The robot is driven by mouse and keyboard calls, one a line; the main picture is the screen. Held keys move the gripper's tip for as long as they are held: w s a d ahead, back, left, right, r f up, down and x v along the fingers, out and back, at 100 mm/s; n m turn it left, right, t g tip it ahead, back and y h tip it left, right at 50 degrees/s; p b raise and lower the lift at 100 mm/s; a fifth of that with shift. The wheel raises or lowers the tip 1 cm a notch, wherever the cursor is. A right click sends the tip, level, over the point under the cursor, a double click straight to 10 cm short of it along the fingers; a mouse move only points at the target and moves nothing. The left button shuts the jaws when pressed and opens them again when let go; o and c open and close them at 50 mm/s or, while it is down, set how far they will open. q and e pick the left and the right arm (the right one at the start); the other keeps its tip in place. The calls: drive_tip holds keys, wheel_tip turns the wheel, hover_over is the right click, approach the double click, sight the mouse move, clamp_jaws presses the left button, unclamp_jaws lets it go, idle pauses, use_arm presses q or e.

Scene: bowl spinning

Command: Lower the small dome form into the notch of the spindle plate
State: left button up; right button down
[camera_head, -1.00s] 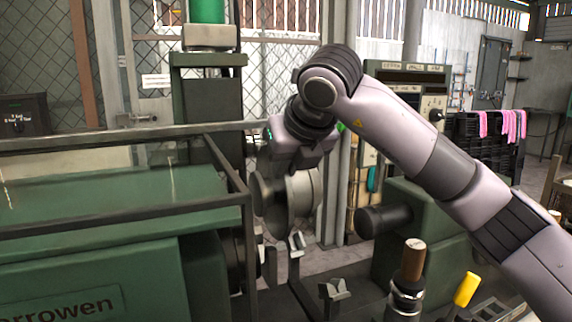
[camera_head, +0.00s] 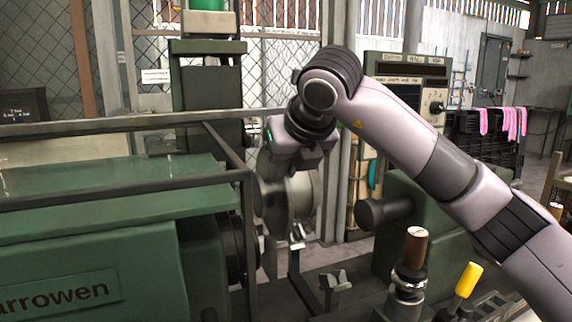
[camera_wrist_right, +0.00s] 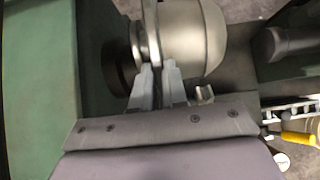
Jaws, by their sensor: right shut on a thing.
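The small dome form (camera_head: 301,195) is a grey metal, rounded body with a flange and a short hub at its left. It hangs on its side beneath my right gripper (camera_wrist_right: 158,78), right of the lathe's headstock. In the right wrist view, both fingers are shut on the narrow rim at the left of the dome form (camera_wrist_right: 192,38). The spindle plate (camera_head: 234,252) seems to be the dark disc on the headstock's right side. A dark disc also shows in the right wrist view (camera_wrist_right: 116,66). Its notch is hidden. My left gripper is out of view.
The green headstock (camera_head: 90,265) and a dark frame rail (camera_head: 120,190) stand at left. A yellow-handled lever (camera_head: 467,280) stands at lower right.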

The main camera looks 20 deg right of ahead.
sight(285, 179)
idle(0.4)
drive_tip(key=shift+a+f+b, duration=0.25)
drive_tip(key=shift+f+b, duration=0.35)
drive_tip(key=shift+f+b, duration=0.4)
drive_tip(key=shift+b, duration=0.05)
idle(0.6)
drive_tip(key=shift+f+b, duration=0.5)
drive_tip(key=shift+b, duration=0.05)
drive_tip(key=shift+f, duration=0.15)
drive_tip(key=shift+f+b, duration=1)
drive_tip(key=shift+f, duration=0.05)
drive_tip(key=shift+f, duration=0.15)
